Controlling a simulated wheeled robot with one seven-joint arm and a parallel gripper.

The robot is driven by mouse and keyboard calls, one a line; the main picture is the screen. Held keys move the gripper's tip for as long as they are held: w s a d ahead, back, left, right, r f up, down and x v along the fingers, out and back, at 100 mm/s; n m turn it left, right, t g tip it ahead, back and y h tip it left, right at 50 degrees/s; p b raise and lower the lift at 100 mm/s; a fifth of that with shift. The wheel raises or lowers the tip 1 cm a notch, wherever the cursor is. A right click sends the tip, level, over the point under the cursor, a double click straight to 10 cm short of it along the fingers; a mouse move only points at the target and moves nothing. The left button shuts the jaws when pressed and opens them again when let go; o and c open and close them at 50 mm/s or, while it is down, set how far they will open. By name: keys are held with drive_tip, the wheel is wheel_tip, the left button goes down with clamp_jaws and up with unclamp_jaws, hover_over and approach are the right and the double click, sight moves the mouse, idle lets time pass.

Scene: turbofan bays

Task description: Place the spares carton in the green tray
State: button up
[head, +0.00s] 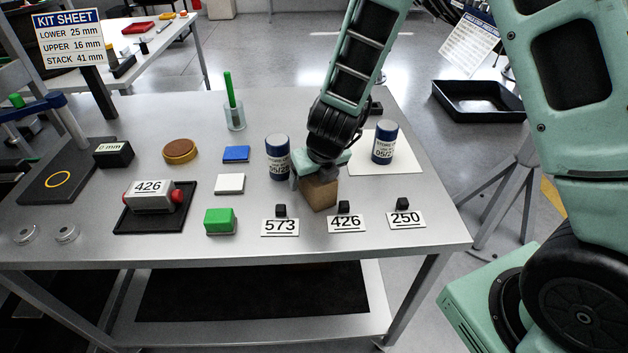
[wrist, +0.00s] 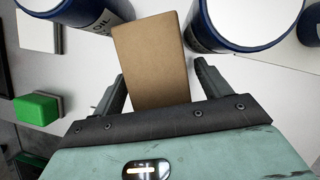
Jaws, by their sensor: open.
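A brown carton (head: 319,194) stands on the grey table behind the number cards, partly hidden under my gripper (head: 318,174). In the wrist view the carton (wrist: 152,58) lies between the two fingers of my gripper (wrist: 160,82). The fingers are apart, with a gap visible on the right side; whether the left finger touches the carton is unclear. I see no green tray; the only green box-like thing on the table is a small green block (head: 220,221), also at the left of the wrist view (wrist: 37,109).
Blue-and-white oil cans stand close by, one left (head: 278,157) of the carton and one right (head: 384,142) on a white sheet (head: 392,164). Number cards (head: 346,224) with small black blocks line the front edge. A black tray (head: 478,100) stands beyond the table at right.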

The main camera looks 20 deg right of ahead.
drive_tip(key=c, duration=1.4)
drive_tip(key=shift+r, duration=0.1)
wheel_tip(320, 180, up, 18)
drive_tip(key=p, duration=1.5)
drive_tip(key=shift+r, duration=0.2)
